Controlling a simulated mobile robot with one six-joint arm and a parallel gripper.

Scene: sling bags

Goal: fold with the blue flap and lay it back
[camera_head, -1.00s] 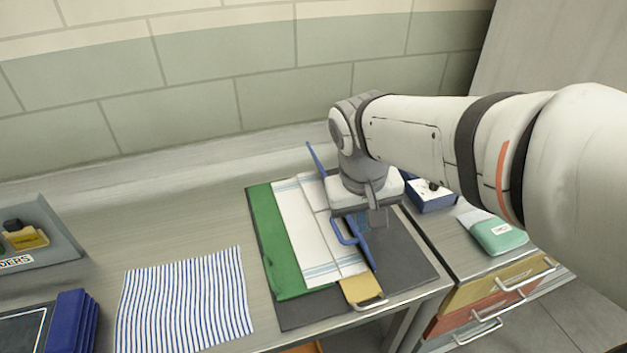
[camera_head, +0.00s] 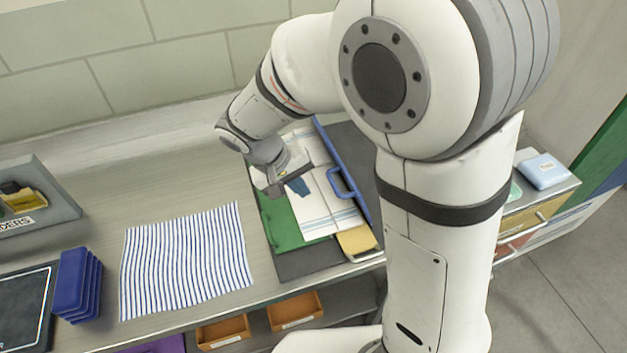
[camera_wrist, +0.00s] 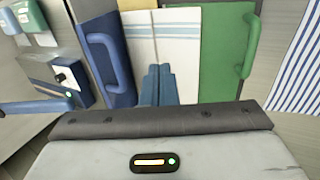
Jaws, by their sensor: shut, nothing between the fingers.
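The folding board has a dark base (camera_head: 300,262), a green flap (camera_head: 285,228) on the left and a yellow flap (camera_head: 356,240) at the front. A white towel (camera_head: 322,205) with blue stripes lies along its middle. The blue flap (camera_head: 345,172) shows as a narrow, steeply raised strip at the towel's right edge, its handle (camera_head: 343,184) toward the towel. My gripper (camera_head: 298,187) is shut and empty above the towel and green flap, apart from the blue flap. The wrist view shows its blue fingers (camera_wrist: 158,85) over the towel, with the blue flap (camera_wrist: 104,60) to the left.
A striped cloth (camera_head: 185,260) lies left of the board. Blue stacked items (camera_head: 78,285) and a grey holder (camera_head: 50,212) stand farther left. A drawer unit (camera_head: 535,215) with packages stands right. My arm hides much of the right side.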

